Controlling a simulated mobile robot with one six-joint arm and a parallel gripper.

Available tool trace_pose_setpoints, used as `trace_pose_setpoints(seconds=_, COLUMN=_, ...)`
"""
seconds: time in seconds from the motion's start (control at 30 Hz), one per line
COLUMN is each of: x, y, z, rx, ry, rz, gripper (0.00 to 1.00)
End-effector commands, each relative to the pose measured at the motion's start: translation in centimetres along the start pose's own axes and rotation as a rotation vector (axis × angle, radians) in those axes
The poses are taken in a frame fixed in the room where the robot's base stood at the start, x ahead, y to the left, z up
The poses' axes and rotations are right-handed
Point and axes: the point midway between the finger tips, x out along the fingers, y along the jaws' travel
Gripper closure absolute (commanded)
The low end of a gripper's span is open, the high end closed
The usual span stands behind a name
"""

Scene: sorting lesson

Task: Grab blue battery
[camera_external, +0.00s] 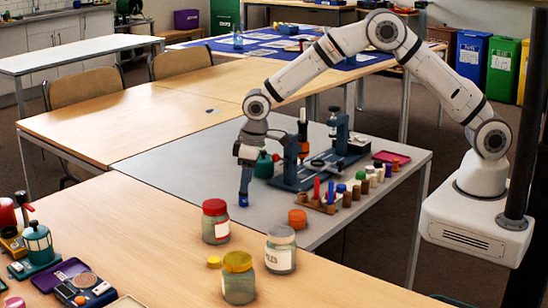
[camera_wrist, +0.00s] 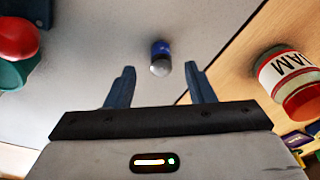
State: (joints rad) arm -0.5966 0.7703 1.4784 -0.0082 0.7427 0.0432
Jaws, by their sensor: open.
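The blue battery (camera_wrist: 161,57) stands on the grey table top, seen from above in the wrist view with a silvery end towards me. It lies beyond and between my two fingertips, apart from both. In the external view the blue battery (camera_external: 243,201) shows just below my gripper (camera_external: 246,186), partly covered by the fingers. My gripper also shows in the wrist view (camera_wrist: 158,80), with its blue fingers spread and nothing between them. It points down at the table.
A red-lidded jar (camera_external: 215,222) stands close by, and its label shows in the wrist view (camera_wrist: 290,82). A dark teal device (camera_external: 318,165) and a green object with a red top (camera_wrist: 18,55) stand on the other side. Grey table top is clear around the battery.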

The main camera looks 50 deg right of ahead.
Motion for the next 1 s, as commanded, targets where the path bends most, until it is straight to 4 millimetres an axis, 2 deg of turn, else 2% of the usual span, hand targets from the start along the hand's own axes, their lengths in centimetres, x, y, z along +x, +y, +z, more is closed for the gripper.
trace_pose_setpoints(seconds=0.3, x=4.3, y=-0.2, z=-0.3, rx=0.0, ry=-0.001, rz=0.0, gripper=0.51)
trace_pose_setpoints(seconds=0.6, x=4.9, y=-0.1, z=-0.3, rx=0.0, ry=0.0, rz=0.0, gripper=0.51)
trace_pose_setpoints(seconds=1.0, x=4.8, y=-0.1, z=-0.3, rx=0.0, ry=0.0, rz=0.0, gripper=0.83)
